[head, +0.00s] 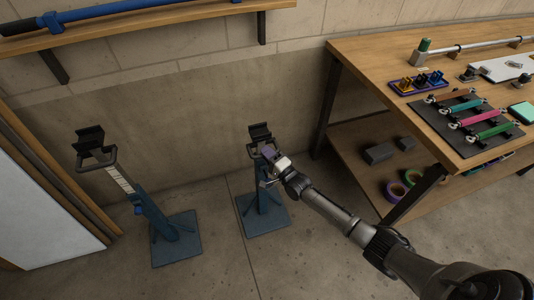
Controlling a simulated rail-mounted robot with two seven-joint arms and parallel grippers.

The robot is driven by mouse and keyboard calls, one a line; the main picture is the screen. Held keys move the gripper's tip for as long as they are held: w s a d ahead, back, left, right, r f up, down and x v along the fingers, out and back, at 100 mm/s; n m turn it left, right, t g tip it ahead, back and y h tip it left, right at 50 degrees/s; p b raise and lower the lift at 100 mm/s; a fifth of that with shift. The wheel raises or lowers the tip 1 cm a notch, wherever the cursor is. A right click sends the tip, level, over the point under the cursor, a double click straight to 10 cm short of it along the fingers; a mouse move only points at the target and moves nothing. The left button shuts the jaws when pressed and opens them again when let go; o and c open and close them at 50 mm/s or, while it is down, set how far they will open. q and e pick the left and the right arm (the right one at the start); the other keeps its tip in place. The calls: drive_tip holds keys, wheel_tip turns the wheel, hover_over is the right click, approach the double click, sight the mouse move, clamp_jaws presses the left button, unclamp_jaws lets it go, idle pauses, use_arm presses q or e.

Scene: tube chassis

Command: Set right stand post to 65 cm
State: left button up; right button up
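The right stand (264,216) is blue with a square base on the concrete floor and a black cradle (260,133) on top. Its post is mostly hidden behind my gripper, and I cannot read any scale on it. My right gripper (267,166) is at the upper part of this stand, just below the cradle. Its fingers are too small and overlapped to tell whether they are open or shut, or touching the post. The left stand (173,238) has a black cradle (91,144) and a light scale strip on its raised post. My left gripper is not in view.
A wooden workbench (463,157) with several tubes and tools stands at the right; its lower shelf holds dark blocks (379,153) and tape rolls (396,190). A wall shelf (166,16) carries a blue tube. A white panel (40,210) leans at the left. Floor between the stands is clear.

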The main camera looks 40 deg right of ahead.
drive_tip(key=o, duration=0.4)
drive_tip(key=shift+f, duration=0.3)
drive_tip(key=shift+s, duration=0.1)
drive_tip(key=shift+r, duration=0.1)
drive_tip(key=shift+s+d+f+p, duration=0.1)
drive_tip(key=shift+s+f+p, duration=0.55)
drive_tip(key=shift+s, duration=1.65)
drive_tip(key=shift+s+d+f+p, duration=0.15)
drive_tip(key=shift+s+p, duration=0.95)
drive_tip(key=shift+s, duration=1.15)
drive_tip(key=shift+s+f+p, duration=0.4)
drive_tip(key=shift+s+p, duration=0.45)
drive_tip(key=shift+s, duration=1.45)
